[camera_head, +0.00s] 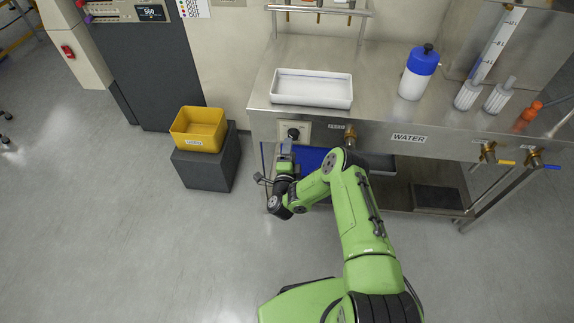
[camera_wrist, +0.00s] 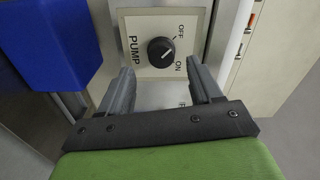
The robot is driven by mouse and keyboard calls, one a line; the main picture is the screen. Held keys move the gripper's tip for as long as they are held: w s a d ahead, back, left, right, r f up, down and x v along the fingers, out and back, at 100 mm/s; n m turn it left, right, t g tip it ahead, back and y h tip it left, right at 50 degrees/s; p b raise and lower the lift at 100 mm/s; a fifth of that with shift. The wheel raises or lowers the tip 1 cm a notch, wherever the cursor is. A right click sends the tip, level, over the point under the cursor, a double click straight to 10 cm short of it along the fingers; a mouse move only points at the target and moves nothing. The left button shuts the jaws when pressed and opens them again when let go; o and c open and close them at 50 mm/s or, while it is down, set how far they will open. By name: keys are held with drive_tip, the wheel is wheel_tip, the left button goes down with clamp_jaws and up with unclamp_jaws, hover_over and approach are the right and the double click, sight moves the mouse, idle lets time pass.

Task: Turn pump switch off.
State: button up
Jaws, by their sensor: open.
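The pump switch (camera_wrist: 161,52) is a round black knob on a cream plate marked PUMP, OFF and ON. A light mark shows on the knob, but I cannot tell for sure which label it points at. In the head view the switch (camera_head: 293,134) sits on the front of the steel bench, below the white tray. My gripper (camera_wrist: 160,68) is open, its two grey fingers spread on either side of the plate's lower part in the wrist view. The knob lies just beyond and between the fingertips, seemingly untouched. In the head view my gripper (camera_head: 285,148) is just below the switch.
A blue object (camera_wrist: 62,42) stands close on the left in the wrist view. The steel bench (camera_head: 375,75) holds a white tray (camera_head: 312,103) and a blue-capped bottle (camera_head: 418,75). A yellow bin (camera_head: 198,130) sits on a dark block at left.

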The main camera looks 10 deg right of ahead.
drive_tip(key=p+v, duration=0.7)
drive_tip(key=v, duration=0.3)
drive_tip(key=shift+s, duration=0.25)
drive_tip(key=shift+r, duration=0.1)
